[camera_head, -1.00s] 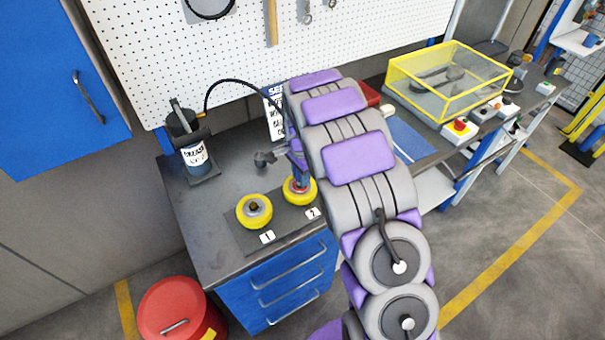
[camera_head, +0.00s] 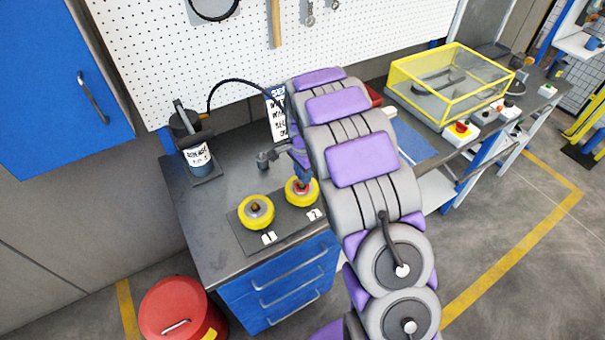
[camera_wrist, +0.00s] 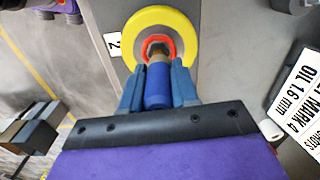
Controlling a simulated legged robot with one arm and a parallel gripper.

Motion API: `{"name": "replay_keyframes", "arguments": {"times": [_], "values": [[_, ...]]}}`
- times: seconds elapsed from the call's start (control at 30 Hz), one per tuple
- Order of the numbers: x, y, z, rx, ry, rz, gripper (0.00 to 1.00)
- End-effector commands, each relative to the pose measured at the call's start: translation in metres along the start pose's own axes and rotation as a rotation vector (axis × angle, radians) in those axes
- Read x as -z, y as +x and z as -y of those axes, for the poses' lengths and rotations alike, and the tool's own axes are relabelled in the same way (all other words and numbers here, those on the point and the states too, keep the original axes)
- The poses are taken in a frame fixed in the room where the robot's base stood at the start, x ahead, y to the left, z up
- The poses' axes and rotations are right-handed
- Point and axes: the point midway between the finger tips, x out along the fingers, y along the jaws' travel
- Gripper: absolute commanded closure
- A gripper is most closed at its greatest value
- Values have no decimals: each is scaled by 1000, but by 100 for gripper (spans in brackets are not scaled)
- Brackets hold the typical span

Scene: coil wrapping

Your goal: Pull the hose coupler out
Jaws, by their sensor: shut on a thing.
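The hose coupler (camera_wrist: 158,86) is a blue cylinder, seen in the wrist view between the two blue-grey fingers of my gripper (camera_wrist: 158,84). The fingers are shut on it. Its far end meets a brass fitting (camera_wrist: 157,49) with a red ring at the middle of a yellow wheel (camera_wrist: 184,28) labelled 2. I cannot tell whether coupler and fitting touch. In the head view my gripper (camera_head: 302,168) is above the right yellow wheel (camera_head: 298,194), partly hidden by my arm. The black hose (camera_head: 236,82) arcs from the grease pump (camera_head: 192,146) to behind my arm.
A second yellow wheel (camera_head: 256,211) lies on the dark plate at label 1. A sign (camera_head: 278,112) stands behind. A yellow-framed clear box (camera_head: 450,85) is at the right, and a red drum (camera_head: 184,308) stands on the floor at front left.

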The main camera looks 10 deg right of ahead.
Motion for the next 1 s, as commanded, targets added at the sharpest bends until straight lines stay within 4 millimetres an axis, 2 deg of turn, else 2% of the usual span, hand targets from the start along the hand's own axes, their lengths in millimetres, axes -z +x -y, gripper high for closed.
{"name": "replay_keyframes", "arguments": {"times": [0.63,1.0], "values": [[0,-24,0,2,0,-1,100],[0,-25,0,1,0,-1,100]]}}
